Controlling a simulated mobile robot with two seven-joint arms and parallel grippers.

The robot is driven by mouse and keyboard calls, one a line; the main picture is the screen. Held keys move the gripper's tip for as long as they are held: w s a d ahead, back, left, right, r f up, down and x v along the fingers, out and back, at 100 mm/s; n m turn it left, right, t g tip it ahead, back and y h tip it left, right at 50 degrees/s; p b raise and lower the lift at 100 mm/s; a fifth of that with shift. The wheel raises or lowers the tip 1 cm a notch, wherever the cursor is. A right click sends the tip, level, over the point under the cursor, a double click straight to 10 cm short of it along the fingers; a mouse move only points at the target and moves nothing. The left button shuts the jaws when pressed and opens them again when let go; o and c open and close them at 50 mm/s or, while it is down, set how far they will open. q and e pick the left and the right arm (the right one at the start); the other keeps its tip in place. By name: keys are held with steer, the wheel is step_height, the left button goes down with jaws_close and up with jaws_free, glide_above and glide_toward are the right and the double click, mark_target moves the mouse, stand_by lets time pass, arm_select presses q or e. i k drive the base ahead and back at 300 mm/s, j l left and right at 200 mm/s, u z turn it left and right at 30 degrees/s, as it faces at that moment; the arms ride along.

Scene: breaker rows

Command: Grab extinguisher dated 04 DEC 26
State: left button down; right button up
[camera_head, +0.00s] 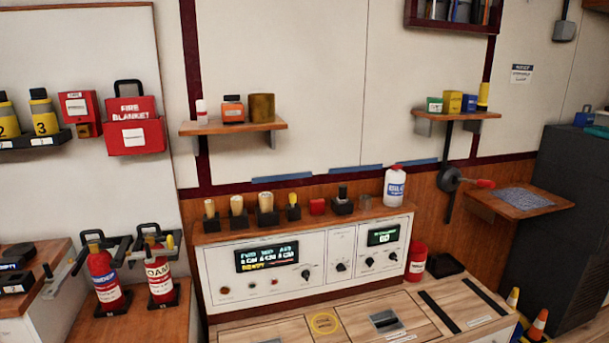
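Two red fire extinguishers stand on a wooden counter at the lower left, each in a black holder. The left extinguisher (103,276) has a white label with a blue band. The right extinguisher (159,271) has a white label reading "FOAM". Black handles top both of them. Any date on either one is too small to read here. Neither of my grippers is in view.
A red fire blanket box (134,127) and yellow numbered canisters (44,113) hang on the left wall. A control panel (310,262) fills the middle, with a shelf (237,127) above. Traffic cones (537,324) stand at the lower right. Small black items crowd the counter left of the extinguishers.

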mark_target(108, 287)
steer(key=k+j, duration=0.1)
steer(key=j, duration=3.5)
steer(key=i+l, duration=0.2)
steer(key=l, duration=0.2)
steer(key=i+l, duration=0.25)
steer(key=l, duration=0.15)
steer(key=i+l+u, duration=0.2)
steer(key=l+u, duration=0.25)
steer(key=i+l+u, duration=0.2)
steer(key=l, duration=0.2)
steer(key=k, duration=0.05)
